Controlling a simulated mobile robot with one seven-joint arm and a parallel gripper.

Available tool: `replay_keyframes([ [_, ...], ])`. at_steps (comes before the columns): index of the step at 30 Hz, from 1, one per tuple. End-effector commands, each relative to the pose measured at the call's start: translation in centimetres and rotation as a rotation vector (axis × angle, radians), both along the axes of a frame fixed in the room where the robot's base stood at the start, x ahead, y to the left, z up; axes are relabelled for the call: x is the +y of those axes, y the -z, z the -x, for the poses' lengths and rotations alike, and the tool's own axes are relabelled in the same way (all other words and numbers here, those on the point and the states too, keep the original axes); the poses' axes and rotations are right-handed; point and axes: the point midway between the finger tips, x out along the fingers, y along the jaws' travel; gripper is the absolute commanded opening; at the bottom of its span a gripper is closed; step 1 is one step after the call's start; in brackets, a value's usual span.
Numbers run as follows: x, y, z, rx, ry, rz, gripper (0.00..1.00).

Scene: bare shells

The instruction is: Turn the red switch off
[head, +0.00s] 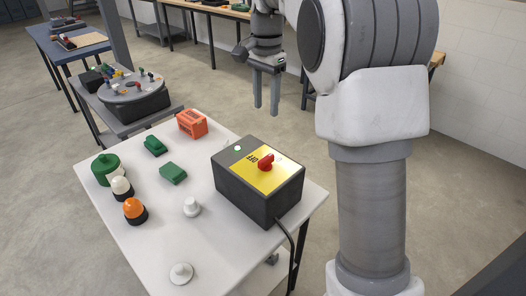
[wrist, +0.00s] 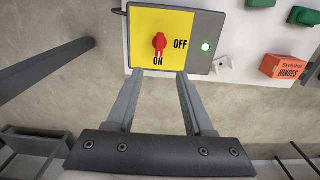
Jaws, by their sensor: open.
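The red switch (head: 265,162) is a knob on the yellow plate of a dark grey box (head: 246,199) at the right of the white table. In the wrist view the red switch (wrist: 159,43) has its pointer towards the word ON, with OFF printed to its right. My gripper (head: 266,110) is open and empty, up behind the box in the head view. In the wrist view its two fingers (wrist: 156,76) reach towards the box's near edge, apart from the knob.
The white table (head: 150,225) also holds an orange HINGES box (head: 192,124), green blocks (head: 172,173), an orange lamp (head: 135,210), a white lamp (head: 122,187) and white knobs (head: 192,207). A cable (head: 290,245) hangs from the box. Other benches stand behind.

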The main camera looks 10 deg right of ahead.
Motion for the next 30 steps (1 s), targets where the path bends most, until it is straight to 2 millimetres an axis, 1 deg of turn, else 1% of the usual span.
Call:
replay_keyframes([
  [5,0.0,2.7,0.1,0.004,-0.001,0.001,0.53],
  [15,0.0,10.1,0.1,0.004,-0.002,0.001,0.53],
  [21,0.0,14.0,0.1,0.003,-0.003,0.001,0.53],
  [24,0.0,15.5,0.1,0.002,-0.003,0.0,0.53],
  [30,0.0,16.9,0.1,0.001,-0.002,0.001,0.53],
])
